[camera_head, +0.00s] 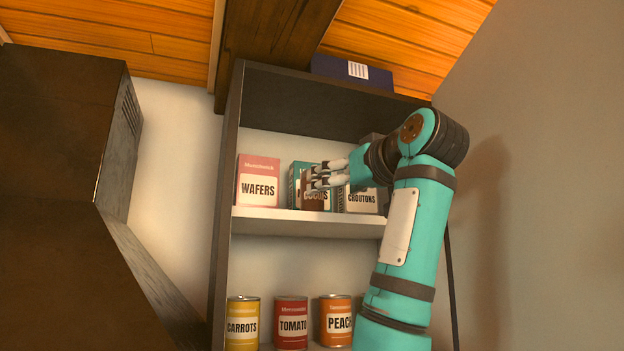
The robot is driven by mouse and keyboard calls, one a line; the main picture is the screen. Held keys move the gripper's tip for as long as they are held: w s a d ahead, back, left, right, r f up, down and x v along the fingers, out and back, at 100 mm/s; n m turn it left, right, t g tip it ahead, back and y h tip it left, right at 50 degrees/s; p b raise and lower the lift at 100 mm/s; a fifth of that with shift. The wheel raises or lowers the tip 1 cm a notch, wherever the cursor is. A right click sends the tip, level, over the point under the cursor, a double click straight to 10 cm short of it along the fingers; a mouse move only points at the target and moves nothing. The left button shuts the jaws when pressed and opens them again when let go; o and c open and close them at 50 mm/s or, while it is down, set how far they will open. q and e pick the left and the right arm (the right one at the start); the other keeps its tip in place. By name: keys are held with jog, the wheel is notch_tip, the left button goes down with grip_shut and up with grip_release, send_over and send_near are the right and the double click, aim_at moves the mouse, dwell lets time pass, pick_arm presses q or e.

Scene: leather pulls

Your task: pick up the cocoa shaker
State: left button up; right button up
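The brown cocoa shaker (308,201) stands on the upper shelf, between the wafers box and the croutons box. Its label is partly readable, and fingers cover part of its upper side. My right gripper (316,177) comes in from the right with its pale fingers pointing left. Its dark fingertips overlap the upper part of the shaker in the head view. I cannot tell whether they touch it or are closed around it. My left gripper is not in view.
The upper shelf (275,222) also holds a pink wafers box (259,170), a teal box (294,184) behind the shaker, and a grey croutons box (362,204). Cans of carrots (242,325), tomato (291,323) and peach (336,321) stand below. A dark blue box (335,68) lies on top.

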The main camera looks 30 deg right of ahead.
aim_at(315, 203)
jog(key=w+p, duration=0.2)
jog(key=w, duration=0.2)
jog(key=shift+w+d+r, duration=0.1)
jog(key=shift+w+r, duration=0.05)
jog(key=shift+w, duration=0.1)
jog(key=w+p, duration=0.3)
jog(key=w, duration=0.1)
jog(key=shift+w+f, duration=0.2)
jog(key=shift+w+d+f, duration=0.1)
jog(key=shift+s, duration=0.3)
jog(key=shift+c, duration=1.3)
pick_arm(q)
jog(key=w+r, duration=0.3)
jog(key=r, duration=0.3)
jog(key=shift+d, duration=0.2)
pick_arm(e)
jog(key=c, duration=1.1)
